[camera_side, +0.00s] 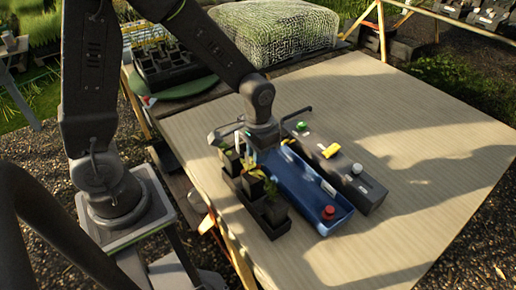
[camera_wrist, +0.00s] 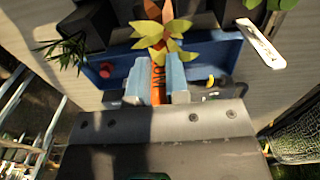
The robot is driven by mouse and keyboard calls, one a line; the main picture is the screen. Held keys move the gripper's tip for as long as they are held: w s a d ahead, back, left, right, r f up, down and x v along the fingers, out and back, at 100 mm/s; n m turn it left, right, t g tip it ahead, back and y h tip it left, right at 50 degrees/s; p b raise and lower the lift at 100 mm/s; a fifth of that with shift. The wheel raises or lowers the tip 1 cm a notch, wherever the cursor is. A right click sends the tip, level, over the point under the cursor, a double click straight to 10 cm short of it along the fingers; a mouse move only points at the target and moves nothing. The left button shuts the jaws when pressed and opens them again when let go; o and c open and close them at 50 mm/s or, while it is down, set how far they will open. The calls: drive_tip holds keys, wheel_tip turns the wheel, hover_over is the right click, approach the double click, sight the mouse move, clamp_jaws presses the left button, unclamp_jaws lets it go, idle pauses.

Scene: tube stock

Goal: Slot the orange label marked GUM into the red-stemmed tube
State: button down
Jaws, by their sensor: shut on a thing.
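My gripper (camera_wrist: 156,88) is shut on the orange label (camera_wrist: 158,84), which stands between its two pale blue fingers. Dark letters show on the label, only partly readable. Just beyond the label's far end is a yellow-leaved plant (camera_wrist: 160,42) with an orange-red stem (camera_wrist: 152,10). Its leaves cover the label's tip, and I cannot tell whether the label touches its tube. In the side view my gripper (camera_side: 246,158) is low over the row of dark plant tubes (camera_side: 272,212), by the blue tray's near-left side. The label is too small to make out there.
The blue tray (camera_side: 300,184) lies beside the tubes, with a red knob (camera_side: 327,212) at its near end. A dark block (camera_side: 368,194) with green, yellow and white knobs stands behind it. A white label (camera_wrist: 262,43) shows in the wrist view. The table's right side is clear.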

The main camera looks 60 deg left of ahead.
drive_tip(key=shift+f, duration=0.95)
drive_tip(key=shift+f, duration=0.25)
drive_tip(key=c, duration=1)
unclamp_jaws()
drive_tip(key=shift+c, duration=0.2)
drive_tip(key=shift+r, duration=0.1)
wheel_tip(320, 180, up, 14)
drive_tip(key=shift+f, duration=0.15)
